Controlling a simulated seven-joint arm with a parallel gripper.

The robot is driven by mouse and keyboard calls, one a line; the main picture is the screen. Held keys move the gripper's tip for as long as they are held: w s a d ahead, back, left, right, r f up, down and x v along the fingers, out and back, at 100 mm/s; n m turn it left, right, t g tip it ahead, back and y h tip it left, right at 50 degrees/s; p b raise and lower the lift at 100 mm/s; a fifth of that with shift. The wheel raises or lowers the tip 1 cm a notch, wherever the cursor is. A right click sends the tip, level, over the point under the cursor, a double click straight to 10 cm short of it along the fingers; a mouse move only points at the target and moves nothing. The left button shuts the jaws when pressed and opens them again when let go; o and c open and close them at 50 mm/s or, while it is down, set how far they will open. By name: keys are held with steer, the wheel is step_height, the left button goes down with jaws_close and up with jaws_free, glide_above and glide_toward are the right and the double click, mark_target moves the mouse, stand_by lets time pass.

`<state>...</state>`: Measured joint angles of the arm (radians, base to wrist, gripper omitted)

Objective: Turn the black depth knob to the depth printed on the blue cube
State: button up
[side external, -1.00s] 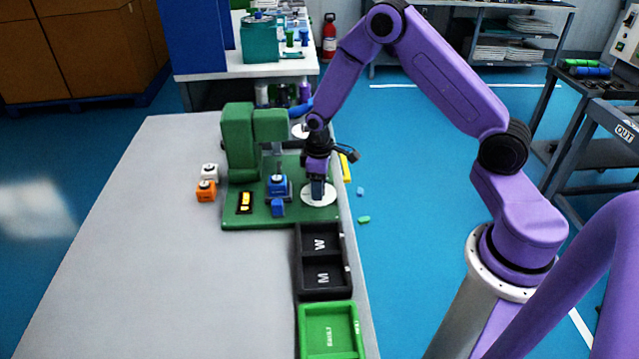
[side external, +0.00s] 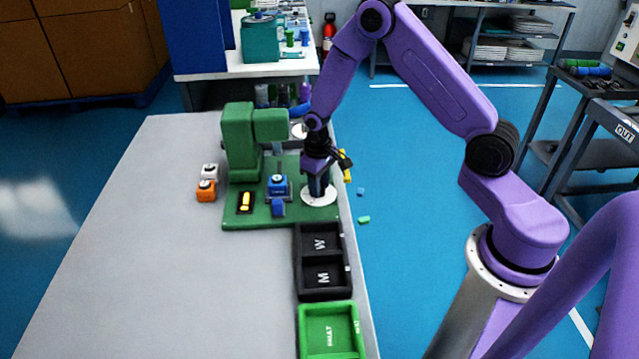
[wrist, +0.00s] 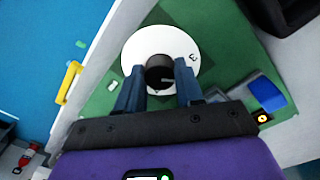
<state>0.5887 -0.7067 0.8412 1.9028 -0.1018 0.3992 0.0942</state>
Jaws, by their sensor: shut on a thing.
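The black depth knob (wrist: 158,72) stands in the middle of a round white dial plate (wrist: 160,42), with a "3" legible near its right rim. My gripper (wrist: 158,84) is shut on the knob, one blue finger on each side. In the side view, my gripper (side external: 318,188) points down at the white dial plate (side external: 322,201) and hides most of the knob. The blue cube (side external: 277,182) sits on the green base, left of the dial, with a small pale top. Its printed depth is too small to read.
A green machine column (side external: 238,140) rises behind the cube on the green base (side external: 250,222). A white cube (side external: 209,171) and an orange cube (side external: 206,191) stand left of it. Black trays (side external: 322,262) and a green tray (side external: 330,330) lie in front. The left tabletop is clear.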

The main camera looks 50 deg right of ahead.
steer(key=m, duration=0.7)
stand_by(0.6)
steer(key=o, duration=1)
steer(key=shift+o, duration=0.2)
step_height(320, 180, up, 17)
steer(key=shift+w+a+r, duration=0.2)
steer(key=shift+a, duration=0.15)
steer(key=shift+a, duration=0.1)
